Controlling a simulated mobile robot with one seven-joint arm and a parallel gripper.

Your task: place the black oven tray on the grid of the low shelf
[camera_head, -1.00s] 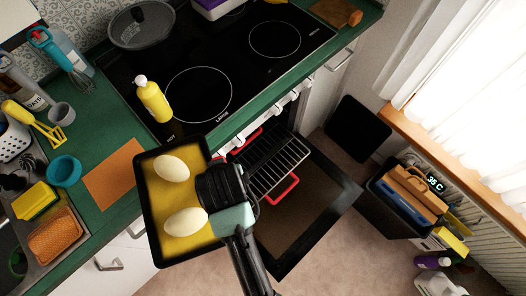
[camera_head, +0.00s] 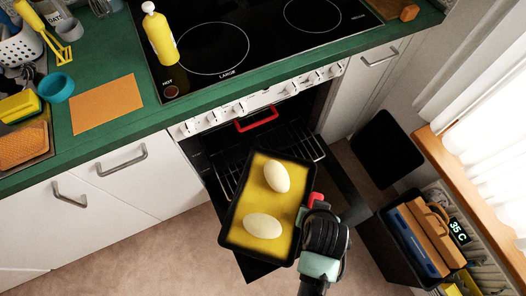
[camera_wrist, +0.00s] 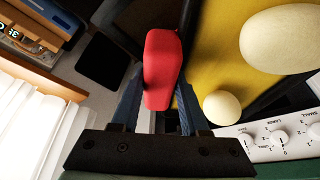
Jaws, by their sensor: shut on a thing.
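The black oven tray (camera_head: 232,232) has a yellow inside and carries two pale oval pieces (camera_head: 277,176) (camera_head: 262,225). My gripper (camera_head: 317,197) is at its right edge, shut on a red grip (camera_wrist: 163,70) that shows between the fingers in the wrist view. The tray hangs in front of the open oven, above the lowered door. The wire grid of the low shelf (camera_head: 308,150) shows partly behind and beside the tray; its nearer part is hidden below the tray.
The oven door (camera_head: 345,190) is folded down. A red handle (camera_head: 257,120) sits higher in the oven opening, under the control knobs (camera_head: 245,105). A dark bin with boards (camera_head: 425,235) stands at right, near a black panel (camera_head: 388,148). Floor is clear at lower left.

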